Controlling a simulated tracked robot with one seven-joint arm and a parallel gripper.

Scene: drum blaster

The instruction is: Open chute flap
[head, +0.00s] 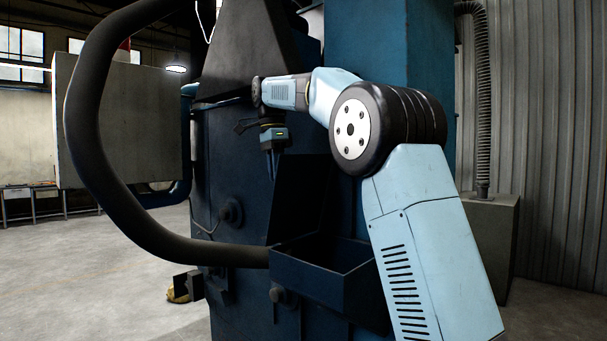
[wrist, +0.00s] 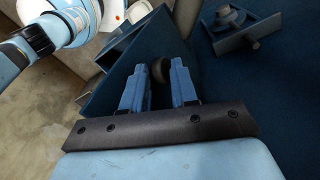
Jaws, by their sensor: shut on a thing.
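The blue blasting machine (head: 235,185) stands ahead, with an open-topped dark blue chute box (head: 310,275) low on its front. The chute flap (head: 302,190) shows as a dark panel above the box, partly behind my arm. My gripper (head: 272,172) points down from the wrist at the flap's upper left edge. In the wrist view my gripper (wrist: 158,75) has its two blue fingers on either side of a dark round knob (wrist: 160,68), shut on it. The flap's blue face (wrist: 120,82) spreads out around the fingers there. The exact contact is partly hidden by the fingers.
A thick dark hose (head: 85,130) loops across the left front toward the chute box. A latch or bracket (wrist: 245,35) sits on the blue machine wall in the wrist view. A grey cabinet (head: 490,235) stands at the right. Open floor (head: 90,265) lies at the left.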

